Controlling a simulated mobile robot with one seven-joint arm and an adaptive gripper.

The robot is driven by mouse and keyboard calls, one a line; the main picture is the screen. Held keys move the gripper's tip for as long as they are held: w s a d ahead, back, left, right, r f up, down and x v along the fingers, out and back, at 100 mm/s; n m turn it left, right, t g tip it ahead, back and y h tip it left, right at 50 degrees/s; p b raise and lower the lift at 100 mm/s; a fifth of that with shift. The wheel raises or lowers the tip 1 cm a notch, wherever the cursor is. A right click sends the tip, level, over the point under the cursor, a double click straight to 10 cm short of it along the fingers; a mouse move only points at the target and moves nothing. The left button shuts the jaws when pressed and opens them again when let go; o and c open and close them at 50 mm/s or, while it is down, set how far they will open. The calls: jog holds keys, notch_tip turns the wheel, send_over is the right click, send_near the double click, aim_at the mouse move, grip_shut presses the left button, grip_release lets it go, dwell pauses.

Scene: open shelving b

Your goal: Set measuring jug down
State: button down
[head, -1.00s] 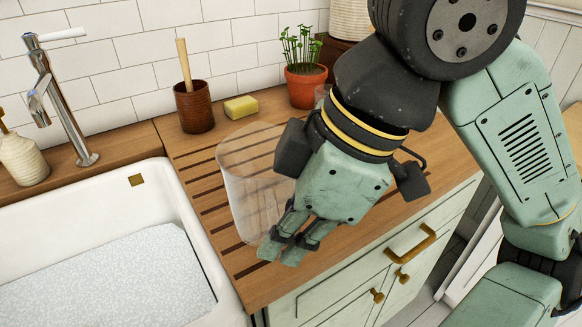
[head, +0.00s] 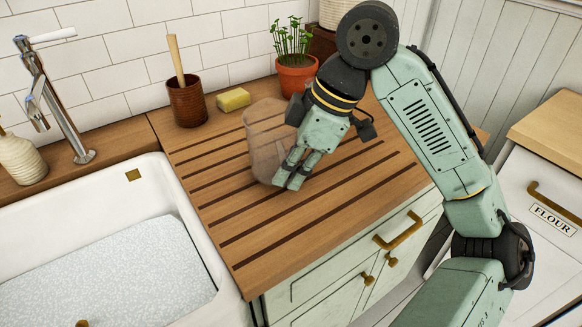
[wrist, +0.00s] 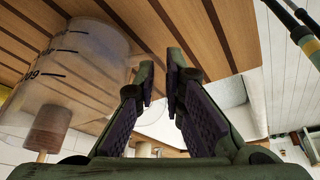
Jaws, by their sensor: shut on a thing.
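The measuring jug (head: 262,138) is clear and see-through, upright over the grooved wooden counter (head: 235,225) right of the sink. My gripper (head: 288,180) is at the jug's right front side, pointing down, shut on the jug, seemingly at its handle. In the wrist view the jug (wrist: 85,75), with dark measuring marks, fills the left side beside my fingers (wrist: 160,78). The clear handle between the fingers is hard to make out. I cannot tell whether the jug's base touches the wood or hangs just above it.
A brown pot with a wooden handle (head: 187,102), a yellow sponge (head: 233,99) and a potted plant (head: 297,76) stand along the back wall. The white sink (head: 165,195) is at left. The front of the counter is clear.

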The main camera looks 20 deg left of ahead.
jog(key=shift+f, duration=0.45)
jog(key=shift+f, duration=0.15)
jog(key=c, duration=1.7)
grip_release()
jog(key=shift+r, duration=0.35)
jog(key=b+v, duration=0.1)
jog(key=v, duration=1.1)
jog(key=shift+d+f, duration=0.1)
